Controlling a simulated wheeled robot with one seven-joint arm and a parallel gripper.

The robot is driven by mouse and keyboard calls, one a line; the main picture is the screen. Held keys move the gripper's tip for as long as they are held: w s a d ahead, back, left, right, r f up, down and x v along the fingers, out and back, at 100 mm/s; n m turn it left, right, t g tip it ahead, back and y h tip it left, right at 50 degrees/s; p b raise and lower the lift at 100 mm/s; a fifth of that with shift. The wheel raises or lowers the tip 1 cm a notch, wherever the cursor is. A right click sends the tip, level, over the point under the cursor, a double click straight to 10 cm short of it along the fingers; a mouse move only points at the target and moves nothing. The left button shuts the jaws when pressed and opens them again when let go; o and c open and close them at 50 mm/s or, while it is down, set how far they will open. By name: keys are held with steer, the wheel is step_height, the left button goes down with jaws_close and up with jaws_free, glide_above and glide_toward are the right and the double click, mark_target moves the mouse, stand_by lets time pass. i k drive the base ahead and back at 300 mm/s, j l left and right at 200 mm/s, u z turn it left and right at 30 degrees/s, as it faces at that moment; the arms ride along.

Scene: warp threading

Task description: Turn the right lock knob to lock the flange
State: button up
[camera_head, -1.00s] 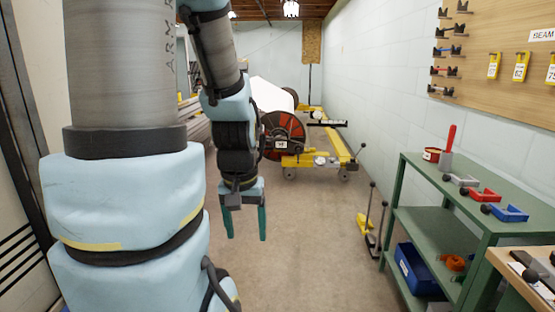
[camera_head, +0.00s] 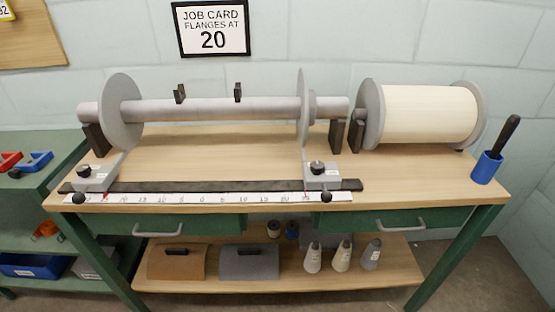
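In the head view, the right flange (camera_head: 303,108) is a grey disc upright on a horizontal grey shaft (camera_head: 215,108). Its grey block (camera_head: 325,181) stands below it on a dark rail. A black knob (camera_head: 317,167) sits on top of the block, and a black ball knob (camera_head: 326,197) shows at the scale's front edge. Whether the knob is locked cannot be told. The left flange (camera_head: 121,112) has a similar block (camera_head: 95,180). The scale (camera_head: 205,198) carries numbers on both sides of 0; a red mark shows near each block. My gripper is not in view.
A job card (camera_head: 213,28) on the wall reads "FLANGES AT 20". A white-wound spool (camera_head: 430,113) lies at the right of the bench (camera_head: 425,185), near a blue cup (camera_head: 486,167) with a black-handled tool. Drawer handles (camera_head: 158,231) protrude in front. A green shelf stands left.

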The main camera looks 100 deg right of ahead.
mark_target(317, 168)
steer(key=j+z, duration=0.2)
steer(key=z, duration=1.35)
steer(key=i+z, duration=0.1)
steer(key=z, duration=0.3)
steer(key=i+z, duration=0.15)
steer(key=z, duration=0.25)
steer(key=i+z, duration=0.15)
steer(key=z, duration=0.25)
